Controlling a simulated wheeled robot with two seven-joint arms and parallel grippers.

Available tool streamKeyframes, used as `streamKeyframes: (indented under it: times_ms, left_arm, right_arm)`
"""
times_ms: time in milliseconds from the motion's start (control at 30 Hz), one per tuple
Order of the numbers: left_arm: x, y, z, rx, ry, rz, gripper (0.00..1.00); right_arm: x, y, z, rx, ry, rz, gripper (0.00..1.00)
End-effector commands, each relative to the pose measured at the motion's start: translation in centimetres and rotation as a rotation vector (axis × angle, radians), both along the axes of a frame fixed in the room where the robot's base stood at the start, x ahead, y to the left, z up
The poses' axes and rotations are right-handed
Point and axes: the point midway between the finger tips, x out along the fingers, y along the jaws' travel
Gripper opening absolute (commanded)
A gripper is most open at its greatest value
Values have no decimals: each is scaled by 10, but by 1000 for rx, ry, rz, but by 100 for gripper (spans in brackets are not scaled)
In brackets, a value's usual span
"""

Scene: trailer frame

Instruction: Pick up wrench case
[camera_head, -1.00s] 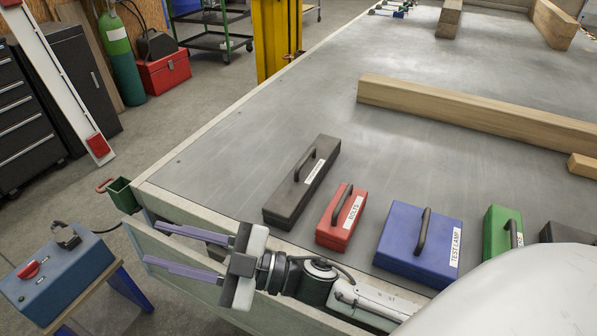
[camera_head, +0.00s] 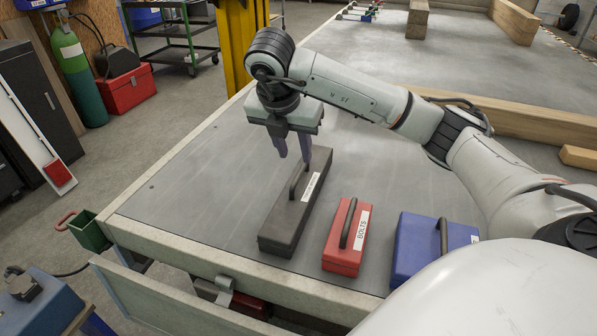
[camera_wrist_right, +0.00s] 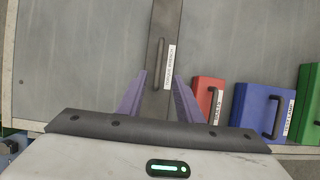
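The wrench case is the long dark grey case (camera_head: 290,218) with a handle on top and a white label, lying on the metal trailer bed left of the red case. In the right wrist view the same case (camera_wrist_right: 158,90) runs between my fingers, its label partly readable as a wrench label. My right gripper (camera_head: 293,158) is open and points down above the far half of the case, near its handle. In the wrist view its purple fingers (camera_wrist_right: 160,88) are spread to either side of the case. I cannot tell if they touch it. My left gripper is not in view.
A red bolts case (camera_head: 345,240) and a blue case (camera_head: 420,245) stand to the right. A green case (camera_wrist_right: 308,105) shows further right in the wrist view. A wooden beam (camera_head: 540,122) lies behind. The bed left of the dark case is clear.

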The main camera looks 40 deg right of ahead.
Motion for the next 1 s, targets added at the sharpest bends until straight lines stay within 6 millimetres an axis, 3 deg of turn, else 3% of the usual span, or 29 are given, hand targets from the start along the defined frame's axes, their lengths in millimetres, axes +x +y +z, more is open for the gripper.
streamKeyframes:
  times_ms: [67, 600, 1000]
  left_arm:
    - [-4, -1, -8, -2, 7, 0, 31]
    - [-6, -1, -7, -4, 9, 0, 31]
    - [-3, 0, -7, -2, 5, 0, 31]
  right_arm:
    - [1, -4, -16, 3, 5, 1, 33]
    - [18, -30, -77, 5, 5, 6, 33]
    - [19, -32, -82, 5, 2, 7, 33]
